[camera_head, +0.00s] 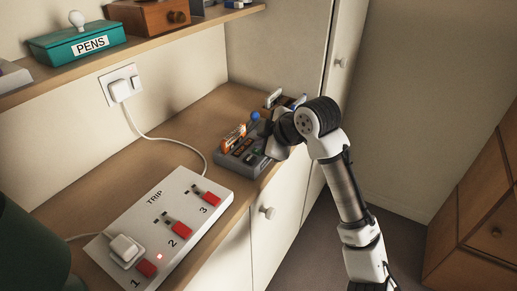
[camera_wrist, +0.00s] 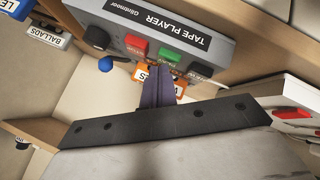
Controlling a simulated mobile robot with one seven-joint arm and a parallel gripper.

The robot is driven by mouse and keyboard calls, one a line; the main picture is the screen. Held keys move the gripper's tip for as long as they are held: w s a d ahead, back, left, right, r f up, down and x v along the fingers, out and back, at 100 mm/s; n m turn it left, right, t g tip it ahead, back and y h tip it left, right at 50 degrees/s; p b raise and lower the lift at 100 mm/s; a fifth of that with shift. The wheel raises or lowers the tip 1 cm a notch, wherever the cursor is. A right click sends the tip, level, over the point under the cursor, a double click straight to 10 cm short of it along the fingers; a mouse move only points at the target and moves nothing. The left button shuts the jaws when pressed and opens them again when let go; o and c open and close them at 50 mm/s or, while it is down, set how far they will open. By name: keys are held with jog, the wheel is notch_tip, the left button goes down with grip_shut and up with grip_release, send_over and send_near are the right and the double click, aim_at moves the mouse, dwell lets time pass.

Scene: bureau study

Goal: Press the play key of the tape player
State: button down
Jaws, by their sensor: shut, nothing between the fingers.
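The grey tape player (camera_head: 238,165) stands on the wooden shelf in the head view, partly hidden by my gripper (camera_head: 268,130). In the wrist view the tape player (camera_wrist: 215,38) appears upside down, with a red key (camera_wrist: 136,43), a green key (camera_wrist: 168,54) and a dark key (camera_wrist: 199,65) in a row. The small labels by the keys are partly covered and hard to read. My gripper (camera_wrist: 163,70) is shut and empty. Its fingertips appear just beside the green key, over its label; I cannot tell whether they touch.
A white trip box (camera_head: 180,215) with red switches and a plug lies to the left on the shelf. A blue ball-topped part (camera_wrist: 106,64) and orange tags (camera_wrist: 145,74) are near the player. A cabinet wall (camera_head: 290,45) rises behind. A teal pens box (camera_head: 75,43) sits above.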

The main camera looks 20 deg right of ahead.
jog(key=shift+f, duration=0.3)
jog(key=shift+r, duration=0.1)
dwell(0.3)
jog(key=shift+r+p, duration=0.45)
jog(key=shift+r, duration=0.4)
jog(key=shift+r+p, duration=1.85)
jog(key=shift+r, duration=0.75)
